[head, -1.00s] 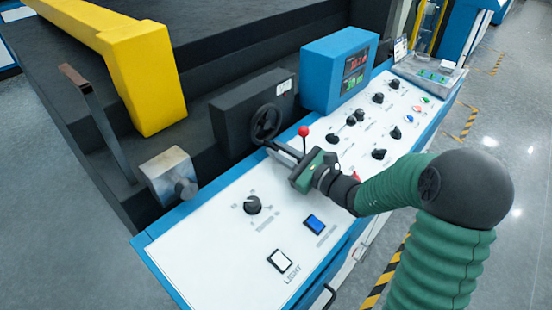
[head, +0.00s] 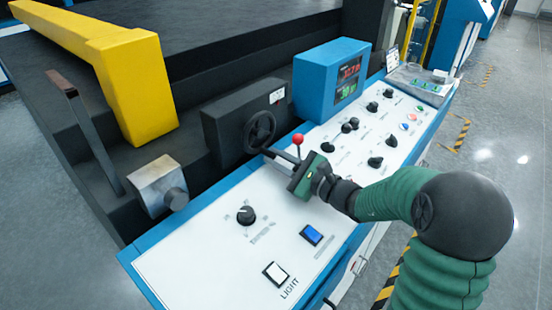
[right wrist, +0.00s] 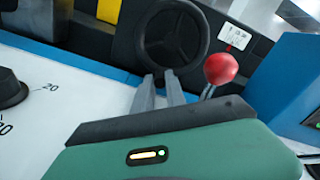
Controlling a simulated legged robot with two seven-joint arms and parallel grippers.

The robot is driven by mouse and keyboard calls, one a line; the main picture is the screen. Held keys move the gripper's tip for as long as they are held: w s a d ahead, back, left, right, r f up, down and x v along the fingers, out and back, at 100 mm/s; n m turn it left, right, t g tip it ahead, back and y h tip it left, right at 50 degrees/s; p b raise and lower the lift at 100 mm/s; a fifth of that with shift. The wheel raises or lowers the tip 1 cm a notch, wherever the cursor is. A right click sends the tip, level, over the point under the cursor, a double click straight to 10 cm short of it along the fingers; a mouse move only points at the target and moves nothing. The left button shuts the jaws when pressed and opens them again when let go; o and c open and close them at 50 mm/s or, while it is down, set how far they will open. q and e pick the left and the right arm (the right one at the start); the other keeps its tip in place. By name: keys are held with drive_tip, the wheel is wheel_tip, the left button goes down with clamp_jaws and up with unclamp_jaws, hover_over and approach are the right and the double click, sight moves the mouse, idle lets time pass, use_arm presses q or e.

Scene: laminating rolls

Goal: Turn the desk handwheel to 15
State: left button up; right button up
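The black spoked handwheel (head: 260,131) stands upright on the front of a dark housing at the back edge of the desk. It also shows at the top middle of the right wrist view (right wrist: 173,38). My right gripper (head: 270,155) reaches over the white panel, its fingertips at the wheel's lower rim. In the right wrist view a gap shows between its two grey fingers (right wrist: 160,80); whether they touch the rim is unclear. A small white label (head: 277,96) sits on the housing, too small to read. My left gripper is not in view.
A red-knobbed lever (head: 298,140) stands close right of my right fingers. A blue display box (head: 330,80) is behind it. Black knobs (head: 246,215) and lit buttons (head: 311,234) dot the panel. A metal block (head: 157,186) lies left of the panel.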

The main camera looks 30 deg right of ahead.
drive_tip(key=o, duration=0.4)
